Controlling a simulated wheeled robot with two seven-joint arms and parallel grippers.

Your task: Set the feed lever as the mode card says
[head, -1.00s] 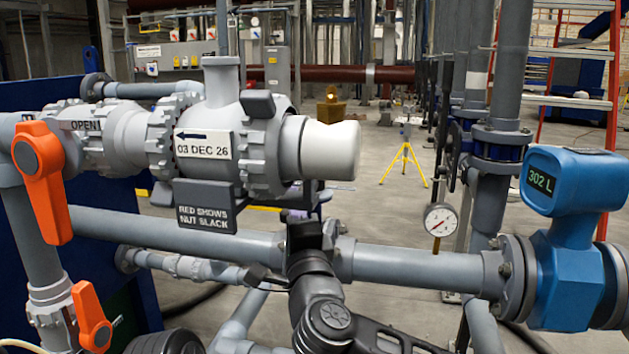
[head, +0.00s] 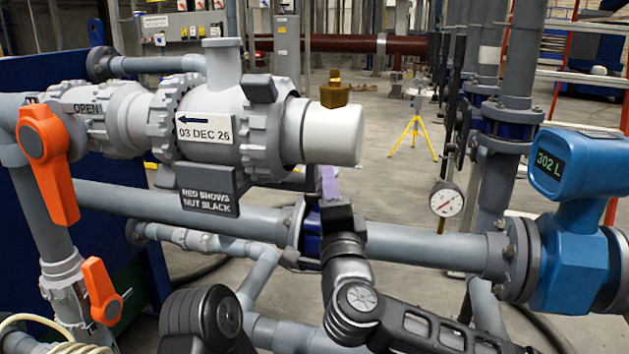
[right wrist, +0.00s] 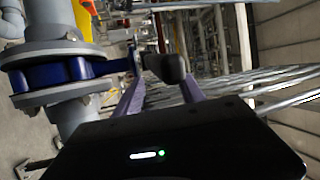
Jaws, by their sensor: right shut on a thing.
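My right gripper (head: 329,180) stands in front of the grey horizontal pipe, below the white pipe end. In the right wrist view my right gripper (right wrist: 162,82) has its purple fingers on either side of a black handle (right wrist: 165,66), which looks like the feed lever's grip. It is shut on that handle. The handle appears to belong to a blue-bodied valve (right wrist: 65,72) between grey flanges. That valve also shows in the head view (head: 312,238), partly hidden by my wrist. I cannot make out a mode card. My left gripper is out of view.
Two orange handles (head: 48,165) (head: 100,290) are at left. A tag (head: 207,190) reads "RED SHOWS NUT SLACK". A blue meter (head: 580,175) reads 302 L at right. A dial gauge (head: 446,199) hangs behind the pipe. Open floor lies beyond.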

